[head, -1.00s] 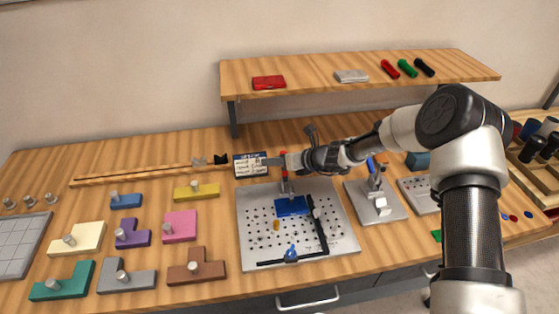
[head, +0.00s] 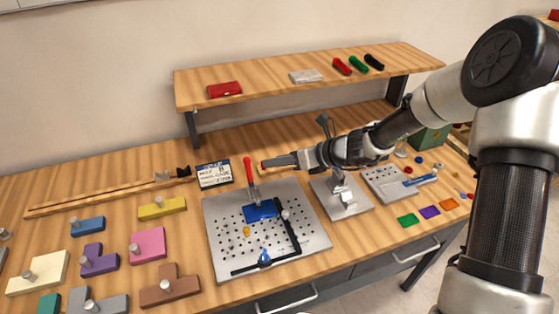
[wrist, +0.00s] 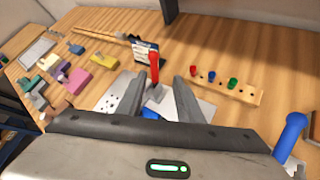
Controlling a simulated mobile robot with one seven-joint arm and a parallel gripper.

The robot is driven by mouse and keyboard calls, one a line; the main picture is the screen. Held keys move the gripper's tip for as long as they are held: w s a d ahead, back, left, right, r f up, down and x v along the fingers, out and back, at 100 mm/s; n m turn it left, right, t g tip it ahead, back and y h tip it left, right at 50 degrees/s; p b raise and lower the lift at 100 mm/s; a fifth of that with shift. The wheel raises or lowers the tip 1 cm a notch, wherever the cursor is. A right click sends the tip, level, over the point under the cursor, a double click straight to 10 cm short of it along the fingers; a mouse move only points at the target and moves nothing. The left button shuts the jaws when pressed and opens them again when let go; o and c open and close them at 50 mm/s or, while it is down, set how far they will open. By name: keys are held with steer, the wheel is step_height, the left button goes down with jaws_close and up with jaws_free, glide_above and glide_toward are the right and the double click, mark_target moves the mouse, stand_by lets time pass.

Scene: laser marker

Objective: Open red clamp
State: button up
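The red clamp handle (head: 248,168) stands nearly upright at the back of the perforated metal plate (head: 312,231), behind a blue block (head: 262,211). My gripper (head: 264,164) points left, with its tips just right of the handle in the head view. In the wrist view the gripper (wrist: 160,80) is open, and the red handle (wrist: 154,68) shows in the gap between the two fingers, seemingly beyond the tips. No contact is visible. The lower part of the clamp is small and hard to make out.
A second fixture plate (head: 352,208) stands right of the first, partly under my arm. A label card (head: 214,174) stands left of the red handle. A raised shelf (head: 280,83) spans the back.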

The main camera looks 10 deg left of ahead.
mark_target(249, 168)
steer(key=shift+s, duration=0.1)
